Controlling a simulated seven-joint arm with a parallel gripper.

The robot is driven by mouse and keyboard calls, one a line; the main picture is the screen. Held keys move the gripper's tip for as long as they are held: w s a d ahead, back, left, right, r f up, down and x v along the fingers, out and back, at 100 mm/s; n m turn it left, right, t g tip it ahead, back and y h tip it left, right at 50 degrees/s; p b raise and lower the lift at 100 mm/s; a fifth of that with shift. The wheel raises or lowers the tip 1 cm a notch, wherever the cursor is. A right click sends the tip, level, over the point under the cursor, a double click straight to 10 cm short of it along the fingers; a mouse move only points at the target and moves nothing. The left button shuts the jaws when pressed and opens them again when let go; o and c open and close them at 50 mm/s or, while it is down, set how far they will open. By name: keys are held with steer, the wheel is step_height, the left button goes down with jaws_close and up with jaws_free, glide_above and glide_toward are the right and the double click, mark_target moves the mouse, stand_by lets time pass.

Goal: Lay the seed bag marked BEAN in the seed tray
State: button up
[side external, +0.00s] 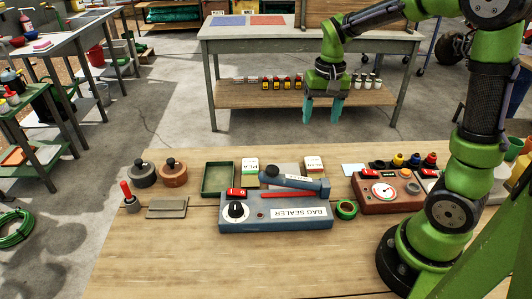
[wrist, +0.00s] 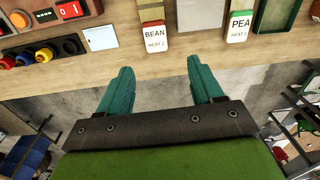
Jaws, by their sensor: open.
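My gripper (side external: 324,117) is open and empty, pointing down with teal fingers, raised above and apart from the BEAN bag. It also shows in the wrist view (wrist: 160,70).
A blue-grey bag sealer (side external: 275,212) with a raised arm lies in front of the bags.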

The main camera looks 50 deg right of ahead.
steer(key=d, duration=0.1)
glide_above(314, 164)
steer(key=shift+m+g, duration=0.3)
steer(key=f, duration=1)
steer(key=shift+s+d+f, duration=0.1)
steer(key=shift+d, duration=0.15)
steer(key=shift+a+f, duration=0.2)
steer(key=shift+f, duration=2.8)
steer(key=shift+c, duration=0.2)
